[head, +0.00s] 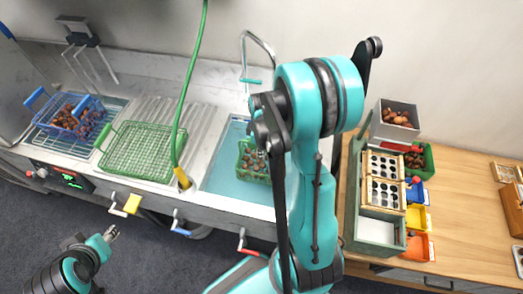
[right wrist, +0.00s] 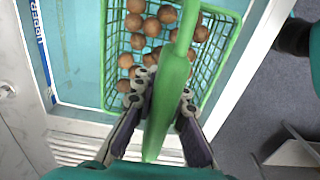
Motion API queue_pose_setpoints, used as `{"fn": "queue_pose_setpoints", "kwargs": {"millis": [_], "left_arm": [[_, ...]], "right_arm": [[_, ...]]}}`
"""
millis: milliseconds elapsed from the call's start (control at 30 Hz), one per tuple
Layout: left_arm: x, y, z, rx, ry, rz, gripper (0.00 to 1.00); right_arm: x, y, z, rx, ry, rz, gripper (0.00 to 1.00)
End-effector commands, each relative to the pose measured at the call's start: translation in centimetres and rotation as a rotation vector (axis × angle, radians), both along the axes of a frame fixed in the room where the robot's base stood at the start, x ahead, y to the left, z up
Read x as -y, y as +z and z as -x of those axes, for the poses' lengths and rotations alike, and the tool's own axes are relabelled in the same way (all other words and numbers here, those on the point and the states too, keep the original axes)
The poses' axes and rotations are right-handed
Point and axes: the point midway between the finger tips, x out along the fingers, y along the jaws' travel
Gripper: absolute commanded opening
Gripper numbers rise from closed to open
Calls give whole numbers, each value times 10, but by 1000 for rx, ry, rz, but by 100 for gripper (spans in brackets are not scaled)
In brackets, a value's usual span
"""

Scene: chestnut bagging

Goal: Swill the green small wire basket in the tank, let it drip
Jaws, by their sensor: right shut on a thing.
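The green small wire basket (head: 243,171) holds several brown chestnuts and sits in or just over the light blue tank (head: 222,178); I cannot tell how deep it is. In the right wrist view the basket (right wrist: 222,58) lies beyond the fingers, with its thick green handle (right wrist: 172,95) running toward the camera. My right gripper (right wrist: 160,98) is shut on that handle. In the head view my right arm hides much of this grip and part of the basket. My left gripper (head: 111,233) is low at the left, away from the tank; its finger opening is unclear.
A larger empty green wire basket (head: 140,152) lies left of the tank near the ribbed drainboard (head: 150,108). A blue wire basket (head: 92,104) with chestnuts stands farther left. A green hose (head: 190,85) hangs between. A wooden counter (head: 465,225) with sorting boxes and bins is at right.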

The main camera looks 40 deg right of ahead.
Motion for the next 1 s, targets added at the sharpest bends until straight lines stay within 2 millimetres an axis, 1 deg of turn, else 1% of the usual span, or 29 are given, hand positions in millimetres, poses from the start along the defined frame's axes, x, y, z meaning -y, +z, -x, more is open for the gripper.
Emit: {"fn": "queue_pose_setpoints", "kwargs": {"millis": [33, 333, 1000], "left_arm": [[0, -7, 0, 0, 0, 0, 40], [0, -28, 0, 0, 0, 0, 40], [0, -94, 0, 0, 0, 0, 40]], "right_arm": [[0, -8, 0, 0, 0, 0, 0], [0, -39, 0, 0, 0, 0, 0], [0, -107, 0, 0, 0, 0, 0]]}}
